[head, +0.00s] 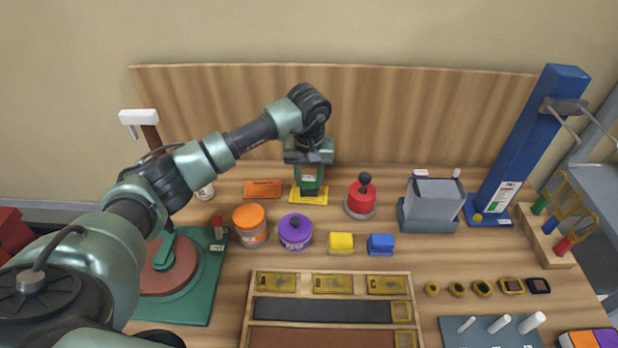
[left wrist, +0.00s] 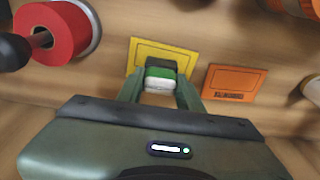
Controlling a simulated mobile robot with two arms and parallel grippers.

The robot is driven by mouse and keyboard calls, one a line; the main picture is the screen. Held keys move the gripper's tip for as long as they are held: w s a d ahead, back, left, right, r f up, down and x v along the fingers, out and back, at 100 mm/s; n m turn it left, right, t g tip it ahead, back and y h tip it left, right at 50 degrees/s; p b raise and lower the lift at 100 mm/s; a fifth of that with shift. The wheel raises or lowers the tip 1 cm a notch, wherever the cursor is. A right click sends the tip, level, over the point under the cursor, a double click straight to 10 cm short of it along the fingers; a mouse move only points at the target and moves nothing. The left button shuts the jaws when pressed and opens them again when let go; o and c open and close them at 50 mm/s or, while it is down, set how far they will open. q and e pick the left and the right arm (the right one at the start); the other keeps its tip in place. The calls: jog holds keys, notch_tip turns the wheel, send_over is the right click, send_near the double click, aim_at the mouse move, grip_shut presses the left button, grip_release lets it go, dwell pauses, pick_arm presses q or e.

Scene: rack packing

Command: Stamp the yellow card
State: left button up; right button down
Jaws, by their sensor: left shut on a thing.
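The yellow card (head: 298,196) lies flat at the back of the table; it also shows in the left wrist view (left wrist: 183,57). My left gripper (head: 309,184) points down over the card. It is shut on a small dark stamp with a green and white band (left wrist: 161,75). The stamp covers the middle of the card in both views. I cannot tell whether its face touches the card. My right gripper is not in view.
An orange card (head: 263,189) lies just left of the yellow card. A red round holder with a black knob (head: 361,199) stands to the right. Orange (head: 250,229) and purple (head: 295,233) jars stand in front. A wooden tray (head: 246,318) lies nearer.

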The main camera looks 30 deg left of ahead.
pick_arm(q)
jog(key=shift+s+f, duration=0.1)
dwell(0.5)
jog(key=shift+r+p, duration=0.55)
jog(key=shift+r, duration=0.4)
jog(key=shift+r+p, duration=1.2)
jog(key=shift+r, duration=1.4)
jog(key=shift+w, duration=0.2)
